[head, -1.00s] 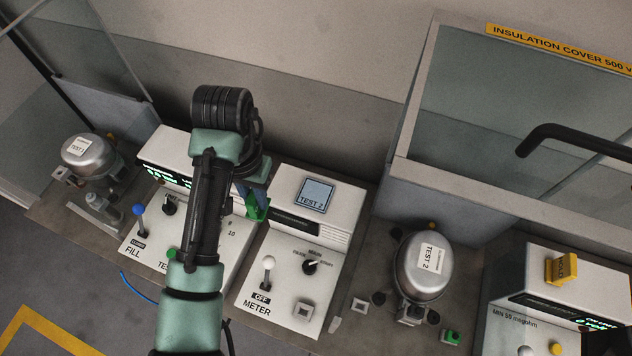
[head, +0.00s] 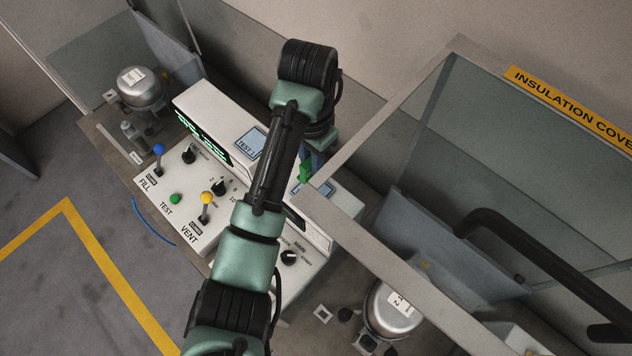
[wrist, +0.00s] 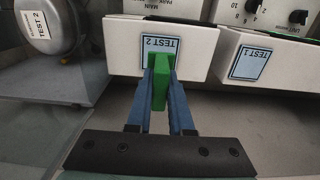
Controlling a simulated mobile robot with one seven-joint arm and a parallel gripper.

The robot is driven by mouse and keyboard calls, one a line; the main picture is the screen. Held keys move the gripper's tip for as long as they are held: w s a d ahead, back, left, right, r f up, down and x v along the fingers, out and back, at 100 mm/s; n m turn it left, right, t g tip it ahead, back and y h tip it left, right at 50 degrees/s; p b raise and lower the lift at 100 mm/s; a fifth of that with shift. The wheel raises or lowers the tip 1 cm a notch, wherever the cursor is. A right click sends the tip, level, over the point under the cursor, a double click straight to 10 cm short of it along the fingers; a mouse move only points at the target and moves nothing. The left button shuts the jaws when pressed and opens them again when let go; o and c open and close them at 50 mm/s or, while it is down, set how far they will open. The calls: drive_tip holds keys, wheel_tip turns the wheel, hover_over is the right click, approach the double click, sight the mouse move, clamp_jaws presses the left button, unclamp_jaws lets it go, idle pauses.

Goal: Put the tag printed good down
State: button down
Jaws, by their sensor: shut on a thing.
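My gripper (wrist: 160,72) is shut on a green tag (wrist: 160,90), held upright between its two blue fingers in the wrist view. The print on the tag cannot be read. In the head view the tag (head: 305,171) shows just beyond my arm, beside the blue fingers. The tag is in front of the blue-framed TEST 2 square (wrist: 172,44) on the white meter box (wrist: 121,48) in the wrist view. Whether it touches the box cannot be told. A TEST 1 square (head: 249,143) is on the neighbouring white box (head: 207,104).
Silver compressors stand at left (head: 140,92) and lower right (head: 388,318). The box front carries FILL (head: 158,150) and VENT (head: 206,199) levers. A glass-sided cover frame (head: 365,128) with a black handle (head: 510,245) crosses the right side, overlapping the meter box.

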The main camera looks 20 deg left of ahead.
drive_tip(key=shift+f+p, duration=0.75)
drive_tip(key=shift+f, duration=2.35)
drive_tip(key=shift+d+f, duration=0.1)
drive_tip(key=shift+f, duration=0.1)
drive_tip(key=c, duration=0.8)
unclamp_jaws()
drive_tip(key=shift+r, duration=0.1)
wheel_tip(320, 180, up, 12)
drive_tip(key=p, duration=0.3)
drive_tip(key=shift+r, duration=0.15)
